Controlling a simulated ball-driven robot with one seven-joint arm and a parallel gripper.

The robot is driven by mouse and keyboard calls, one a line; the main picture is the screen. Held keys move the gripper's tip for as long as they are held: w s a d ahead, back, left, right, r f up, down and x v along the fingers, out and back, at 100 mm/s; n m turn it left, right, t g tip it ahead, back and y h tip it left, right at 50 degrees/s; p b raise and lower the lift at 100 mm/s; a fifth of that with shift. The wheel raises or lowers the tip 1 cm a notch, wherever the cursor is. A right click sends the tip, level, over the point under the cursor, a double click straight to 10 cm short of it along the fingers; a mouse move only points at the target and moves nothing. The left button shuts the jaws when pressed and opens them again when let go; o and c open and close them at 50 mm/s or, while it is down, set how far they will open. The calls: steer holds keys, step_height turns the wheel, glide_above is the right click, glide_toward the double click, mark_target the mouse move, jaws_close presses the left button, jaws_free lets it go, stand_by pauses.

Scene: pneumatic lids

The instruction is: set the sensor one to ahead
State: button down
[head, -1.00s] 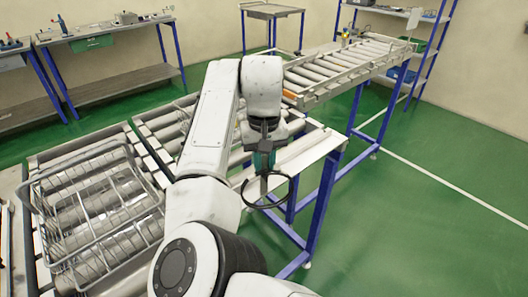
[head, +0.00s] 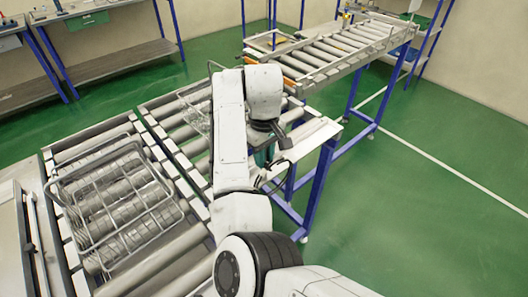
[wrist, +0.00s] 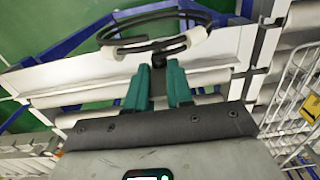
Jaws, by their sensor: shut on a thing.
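My gripper (head: 264,158) is over the white end ledge of the near roller conveyor, left of the blue legs, in the head view. In the head view the ring (head: 284,180) shows only as a dark arc, partly hidden by my arm. Nothing in view is clearly marked as sensor one, so I cannot tell which thing it is.
A wire basket (head: 118,205) sits on the near rollers at left; a second wire basket (head: 196,108) is partly hidden behind my arm. Another roller conveyor (head: 335,50) on blue legs stands at the back right. The green floor (head: 430,150) at right is clear.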

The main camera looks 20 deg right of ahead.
steer(key=c, duration=1)
jaws_free()
steer(key=shift+r, duration=0.1)
step_height(320, 180, up, 11)
steer(key=shift+f+p, duration=0.2)
steer(key=shift+p, duration=0.15)
